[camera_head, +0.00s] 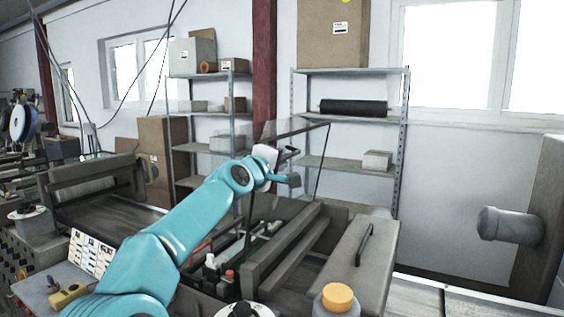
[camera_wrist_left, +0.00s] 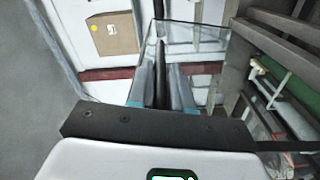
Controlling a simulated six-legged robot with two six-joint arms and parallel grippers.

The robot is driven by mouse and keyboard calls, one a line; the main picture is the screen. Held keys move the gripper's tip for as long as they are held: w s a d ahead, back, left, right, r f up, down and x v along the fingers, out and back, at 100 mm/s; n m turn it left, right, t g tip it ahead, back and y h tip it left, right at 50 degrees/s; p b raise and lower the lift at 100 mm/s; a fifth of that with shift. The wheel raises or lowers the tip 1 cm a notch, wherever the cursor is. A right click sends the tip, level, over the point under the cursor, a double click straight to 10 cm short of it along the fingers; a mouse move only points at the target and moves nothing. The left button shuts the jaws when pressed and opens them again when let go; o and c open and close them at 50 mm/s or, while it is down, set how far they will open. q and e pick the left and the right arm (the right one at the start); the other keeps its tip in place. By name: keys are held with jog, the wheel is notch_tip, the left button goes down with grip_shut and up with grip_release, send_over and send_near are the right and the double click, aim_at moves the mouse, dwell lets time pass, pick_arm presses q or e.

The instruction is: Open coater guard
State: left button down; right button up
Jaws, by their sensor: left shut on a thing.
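The coater guard (camera_head: 309,160) is a clear pane with a thin dark frame. It stands raised above the coater (camera_head: 285,245) in the head view. My left gripper (camera_head: 290,168) is at the guard's upper part, shut on its dark handle bar. In the left wrist view, the bar (camera_wrist_left: 160,72) runs between the two fingers of my left gripper (camera_wrist_left: 162,90), and the clear guard pane (camera_wrist_left: 195,38) is beyond them. The exact grip contact is small and partly hidden in the head view. My right gripper is not in view.
A grey lid with a black handle (camera_head: 365,245) lies right of the coater's opening. An orange-capped bottle (camera_head: 338,299) stands in front. Metal shelves (camera_head: 350,160) with boxes stand behind. A grey cylinder (camera_head: 510,226) juts out at right. A dark conveyor (camera_head: 105,215) lies left.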

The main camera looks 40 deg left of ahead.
pick_arm(q)
jog(key=shift+w+d+f, duration=0.2)
jog(key=shift+d+f, duration=0.2)
jog(key=shift+d, duration=0.1)
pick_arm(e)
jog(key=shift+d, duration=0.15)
pick_arm(q)
jog(key=c, duration=1.5)
grip_release()
jog(key=o, duration=0.4)
jog(key=shift+d, duration=0.2)
jog(key=shift+s+a, duration=0.25)
jog(key=shift+s, duration=0.05)
jog(key=b+v, duration=0.1)
jog(key=v, duration=0.4)
jog(key=b+v, duration=0.1)
jog(key=v, duration=0.4)
jog(key=b+v, duration=0.1)
jog(key=v, duration=0.5)
jog(key=shift+w+d+r+b, duration=0.1)
jog(key=shift+d+r+b, duration=0.2)
jog(key=shift+d+r, duration=0.1)
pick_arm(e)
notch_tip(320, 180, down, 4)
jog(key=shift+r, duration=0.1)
